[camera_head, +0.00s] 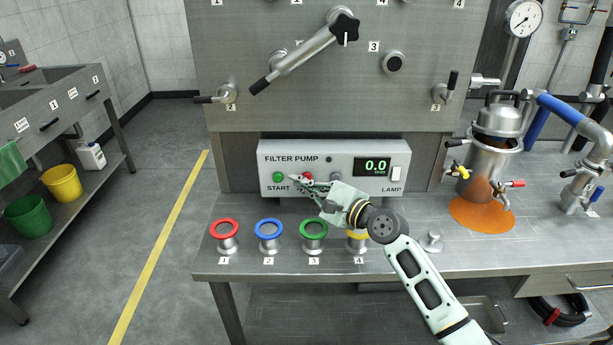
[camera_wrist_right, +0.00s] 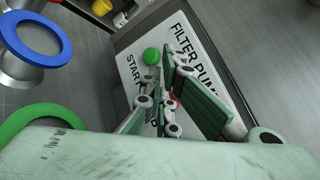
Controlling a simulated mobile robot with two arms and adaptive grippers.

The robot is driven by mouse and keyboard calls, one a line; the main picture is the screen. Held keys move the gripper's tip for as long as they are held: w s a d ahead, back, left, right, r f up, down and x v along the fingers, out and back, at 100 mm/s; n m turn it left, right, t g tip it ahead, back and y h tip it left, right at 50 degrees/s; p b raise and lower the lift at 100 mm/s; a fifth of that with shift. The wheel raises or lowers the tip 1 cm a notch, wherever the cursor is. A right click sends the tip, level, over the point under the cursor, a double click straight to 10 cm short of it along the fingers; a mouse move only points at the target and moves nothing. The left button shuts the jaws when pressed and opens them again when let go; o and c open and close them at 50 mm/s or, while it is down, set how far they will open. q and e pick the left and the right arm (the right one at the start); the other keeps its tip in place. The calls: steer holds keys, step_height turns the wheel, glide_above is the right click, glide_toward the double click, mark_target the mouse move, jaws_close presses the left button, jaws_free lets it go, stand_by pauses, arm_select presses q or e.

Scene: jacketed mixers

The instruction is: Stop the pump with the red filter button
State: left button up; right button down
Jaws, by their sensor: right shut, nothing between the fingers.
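The filter pump panel (camera_head: 340,157) is a pale box with a display (camera_head: 375,166) reading 0.0. The green START button (camera_head: 278,177) sits at its left and also shows in the right wrist view (camera_wrist_right: 151,56). The red button (camera_head: 308,175) is just right of it, partly covered by my right gripper (camera_head: 296,179). In the right wrist view a sliver of red (camera_wrist_right: 174,98) shows between the finger links. My right gripper is shut and empty, its tips at the panel front between the two buttons. I cannot tell whether it touches the panel. My left gripper is out of view.
A white switch (camera_head: 396,173) marked LAMP is at the panel's right. Red (camera_head: 224,228), blue (camera_head: 269,228) and green (camera_head: 314,228) ringed fittings stand on the bench below. A steel vessel (camera_head: 487,160) stands at right. A handled lever (camera_head: 305,55) projects above.

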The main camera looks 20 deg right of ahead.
steer(key=shift+s, duration=0.25)
steer(key=shift+a, duration=0.1)
steer(key=s+p, duration=0.1)
steer(key=s, duration=0.1)
steer(key=s+a+p, duration=0.1)
steer(key=s+p, duration=0.1)
steer(key=shift+s+a+r, duration=0.1)
steer(key=shift+s+r, duration=0.05)
steer(key=shift+s, duration=0.25)
steer(key=shift+f, duration=0.2)
stand_by(0.5)
